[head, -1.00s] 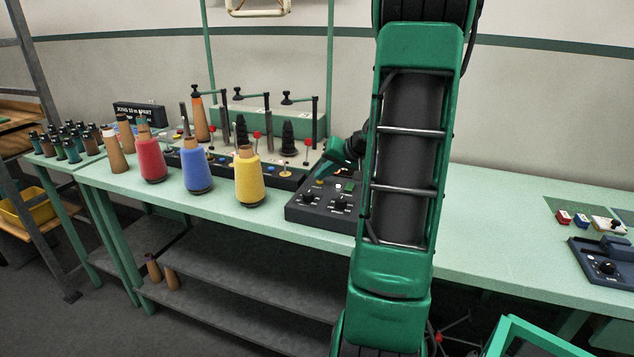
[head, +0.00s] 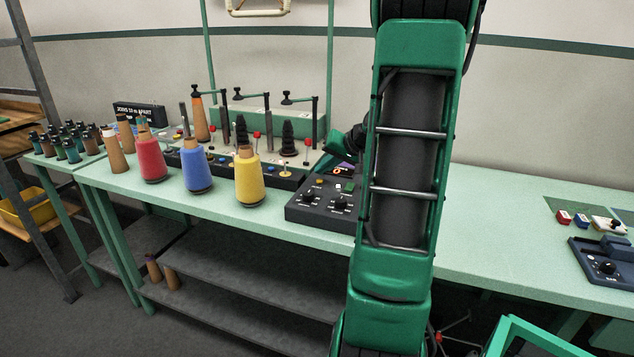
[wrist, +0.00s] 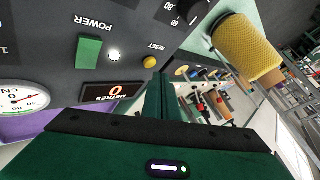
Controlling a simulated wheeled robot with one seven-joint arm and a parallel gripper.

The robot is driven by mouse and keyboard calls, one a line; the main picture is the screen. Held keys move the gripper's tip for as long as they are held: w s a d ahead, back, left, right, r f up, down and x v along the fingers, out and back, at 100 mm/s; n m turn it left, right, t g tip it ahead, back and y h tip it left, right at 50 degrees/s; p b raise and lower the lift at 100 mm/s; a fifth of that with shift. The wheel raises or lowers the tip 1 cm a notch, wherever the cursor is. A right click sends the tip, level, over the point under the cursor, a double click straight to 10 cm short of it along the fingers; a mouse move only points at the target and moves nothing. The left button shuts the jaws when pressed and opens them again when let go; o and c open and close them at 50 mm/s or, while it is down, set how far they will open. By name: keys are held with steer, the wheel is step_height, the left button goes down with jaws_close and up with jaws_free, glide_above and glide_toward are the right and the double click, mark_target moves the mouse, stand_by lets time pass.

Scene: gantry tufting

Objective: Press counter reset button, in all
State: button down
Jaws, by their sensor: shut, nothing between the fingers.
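The dark control box (head: 305,213) stands on the bench, partly hidden by my arm in the head view. In the wrist view its panel (wrist: 40,28) shows the round yellow button (wrist: 151,62) labelled RESET, beside a small lit white lamp (wrist: 113,54). The METRES counter display (wrist: 115,90) shows an orange 0. My gripper (wrist: 158,80) is shut and empty. Its fingertips appear close to the yellow button in the picture, and the button's face is uncovered. In the head view my gripper is largely hidden.
A green POWER switch (wrist: 88,53), a dial gauge (wrist: 22,98) and black knobs are also on the panel. A yellow yarn cone (head: 249,180) stands left of the box, with blue (head: 197,170) and red (head: 151,162) cones beyond.

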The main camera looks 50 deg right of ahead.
steer(key=shift+r, duration=2.45)
steer(key=s+a, duration=0.1)
steer(key=a, duration=0.1)
steer(key=a+f+g, duration=0.1)
steer(key=a, duration=0.2)
steer(key=s+a+n+g, duration=0.1)
steer(key=a, duration=0.1)
steer(key=shift+s+a+f, duration=0.2)
steer(key=shift+s+f, duration=0.1)
steer(key=s+a+f+n+g, duration=0.1)
steer(key=s+a+f+g, duration=0.1)
steer(key=s+a, duration=0.6)
steer(key=s+a+f+n+g, duration=0.1)
steer(key=s+a+f+g, duration=0.2)
steer(key=s+a, duration=0.6)
steer(key=s+g, duration=0.2)
steer(key=s, duration=0.4)
steer(key=shift+s+a+y, duration=0.2)
steer(key=shift+s+y, duration=0.05)
steer(key=shift+y, duration=0.05)
